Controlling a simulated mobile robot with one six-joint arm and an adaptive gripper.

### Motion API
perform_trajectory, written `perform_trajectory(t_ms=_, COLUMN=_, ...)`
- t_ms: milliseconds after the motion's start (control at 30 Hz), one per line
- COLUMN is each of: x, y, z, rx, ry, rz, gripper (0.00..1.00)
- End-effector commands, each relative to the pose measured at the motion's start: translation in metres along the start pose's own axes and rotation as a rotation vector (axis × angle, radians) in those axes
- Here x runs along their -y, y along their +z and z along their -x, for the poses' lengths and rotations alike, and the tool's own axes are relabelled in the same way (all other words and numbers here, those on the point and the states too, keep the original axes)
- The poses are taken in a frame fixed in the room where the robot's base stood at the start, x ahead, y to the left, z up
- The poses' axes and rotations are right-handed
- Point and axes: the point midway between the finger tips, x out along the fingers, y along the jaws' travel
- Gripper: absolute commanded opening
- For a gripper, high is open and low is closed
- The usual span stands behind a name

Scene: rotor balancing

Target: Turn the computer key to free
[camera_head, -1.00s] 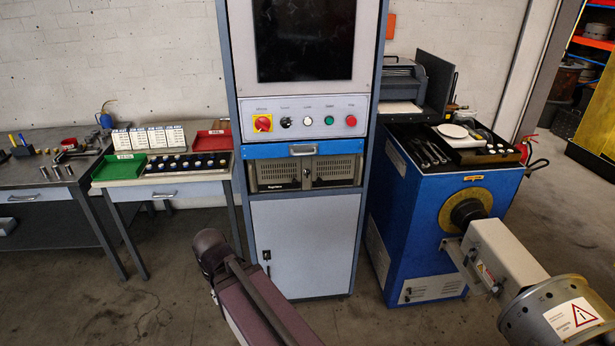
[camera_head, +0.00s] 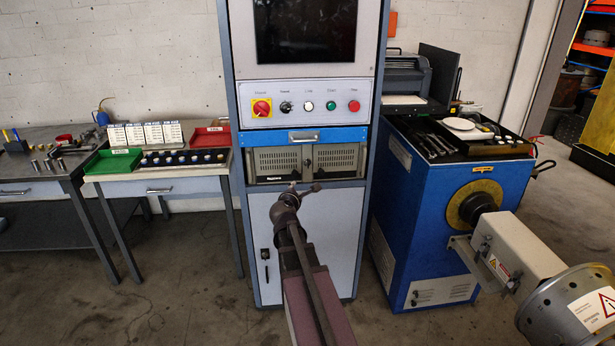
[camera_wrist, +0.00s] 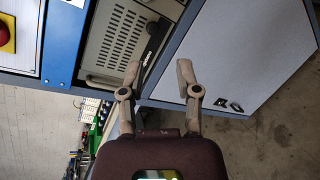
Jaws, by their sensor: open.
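The beige computer (camera_head: 268,163) with two vented panels sits in the cabinet below the blue drawer. A dark upright strip (camera_head: 307,160) divides its panels; a key there is too small to make out. In the wrist view the computer (camera_wrist: 115,45) is turned sideways, with a black strip along its near edge. My gripper (camera_head: 303,190) is open and empty, in front of the cabinet just below the computer in the picture. In the wrist view my gripper (camera_wrist: 158,70) has its fingers spread, apart from the computer and door.
The control panel (camera_head: 306,91) above has a red emergency knob (camera_head: 261,107), a black rotary switch (camera_head: 286,107) and buttons. The lower door (camera_head: 330,225) has a small dark lock. The blue machine (camera_head: 440,200) stands right, a tray table (camera_head: 160,190) left.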

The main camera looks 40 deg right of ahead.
Motion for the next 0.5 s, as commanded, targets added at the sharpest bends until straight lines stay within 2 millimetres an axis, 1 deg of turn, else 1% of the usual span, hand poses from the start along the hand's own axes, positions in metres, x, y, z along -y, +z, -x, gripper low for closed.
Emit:
perform_trajectory(t_ms=33, x=0.007, y=0.005, z=-0.019, rx=0.017, ry=0.054, rz=0.117, gripper=0.43)
perform_trajectory(t_ms=100, x=0.008, y=0.015, z=-0.034, rx=0.035, ry=0.128, rz=0.291, gripper=0.43)
perform_trajectory(t_ms=200, x=0.012, y=0.025, z=-0.051, rx=0.055, ry=0.214, rz=0.523, gripper=0.43)
perform_trajectory(t_ms=333, x=0.018, y=0.031, z=-0.066, rx=0.067, ry=0.293, rz=0.762, gripper=0.43)
perform_trajectory(t_ms=400, x=0.021, y=0.033, z=-0.071, rx=0.07, ry=0.321, rz=0.853, gripper=0.43)
perform_trajectory(t_ms=500, x=0.024, y=0.035, z=-0.075, rx=0.071, ry=0.345, rz=0.935, gripper=0.43)
